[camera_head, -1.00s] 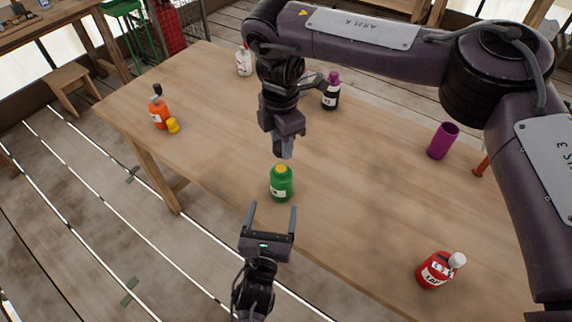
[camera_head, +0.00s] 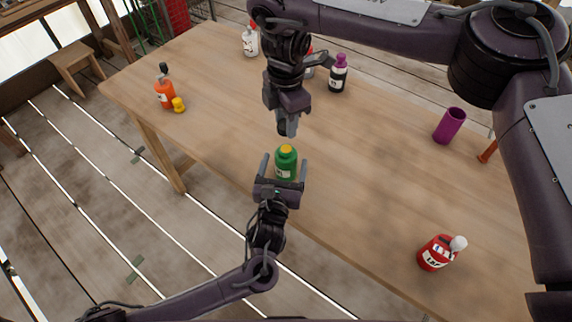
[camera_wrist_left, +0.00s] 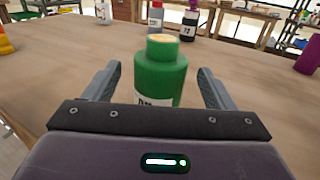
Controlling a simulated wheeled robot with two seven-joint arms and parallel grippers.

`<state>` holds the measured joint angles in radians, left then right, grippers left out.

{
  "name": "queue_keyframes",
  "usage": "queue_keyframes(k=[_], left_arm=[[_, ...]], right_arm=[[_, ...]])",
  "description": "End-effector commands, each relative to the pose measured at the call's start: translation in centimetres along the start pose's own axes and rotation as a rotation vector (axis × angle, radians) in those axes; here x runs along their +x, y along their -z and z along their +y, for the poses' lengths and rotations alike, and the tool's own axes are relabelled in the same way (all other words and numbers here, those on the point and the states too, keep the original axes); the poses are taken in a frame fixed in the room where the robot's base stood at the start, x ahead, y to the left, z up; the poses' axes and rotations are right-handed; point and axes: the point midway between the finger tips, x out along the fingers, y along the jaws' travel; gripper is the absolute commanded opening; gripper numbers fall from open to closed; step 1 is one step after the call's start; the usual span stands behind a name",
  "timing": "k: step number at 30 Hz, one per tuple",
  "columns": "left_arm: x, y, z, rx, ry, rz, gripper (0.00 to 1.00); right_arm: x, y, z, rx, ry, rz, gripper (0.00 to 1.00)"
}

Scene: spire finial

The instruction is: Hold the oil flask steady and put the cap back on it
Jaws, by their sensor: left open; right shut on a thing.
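The green oil flask (camera_head: 286,165) stands upright near the table's front edge, its top round and yellowish. In the left wrist view the flask (camera_wrist_left: 160,75) is centred, its label partly hidden by my gripper. My left gripper (camera_head: 284,160) is open, with one finger on each side of the flask. In the left wrist view a gap shows between the flask and each finger. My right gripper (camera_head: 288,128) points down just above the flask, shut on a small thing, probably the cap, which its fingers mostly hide.
An orange bottle (camera_head: 165,92) and a small yellow piece (camera_head: 178,105) are at the left. White (camera_head: 250,42) and black (camera_head: 339,76) bottles stand at the back. A purple cup (camera_head: 449,126) and a red bottle (camera_head: 436,253) are at the right. The middle right is clear.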

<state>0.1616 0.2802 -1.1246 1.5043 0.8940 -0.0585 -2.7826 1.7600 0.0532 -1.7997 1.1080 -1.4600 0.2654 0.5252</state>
Motion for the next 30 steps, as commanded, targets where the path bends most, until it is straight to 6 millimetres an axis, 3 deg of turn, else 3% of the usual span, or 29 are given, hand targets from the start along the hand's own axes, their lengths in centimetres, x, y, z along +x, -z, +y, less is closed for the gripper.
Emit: queue_keyframes(k=[3, 9, 20, 30], left_arm=[[2.0, -0.1, 0.0, 0.001, -0.001, -0.001, 0.77], [3.9, 0.0, 0.0, 0.001, 0.0, 0.0, 0.77], [4.2, 0.0, 0.0, 0.0, 0.001, 0.001, 0.77], [4.2, 0.0, 0.0, 0.0, 0.001, 0.001, 0.36]], right_arm=[[0.0, 0.0, 0.0, 0.0, 0.0, 0.0, 0.13], [0.0, 0.0, 0.0, 0.0, 0.0, 0.0, 0.13], [0.0, 0.0, 0.0, 0.0, 0.0, 0.0, 0.13], [0.0, 0.0, 0.0, 0.0, 0.0, 0.0, 0.13]])
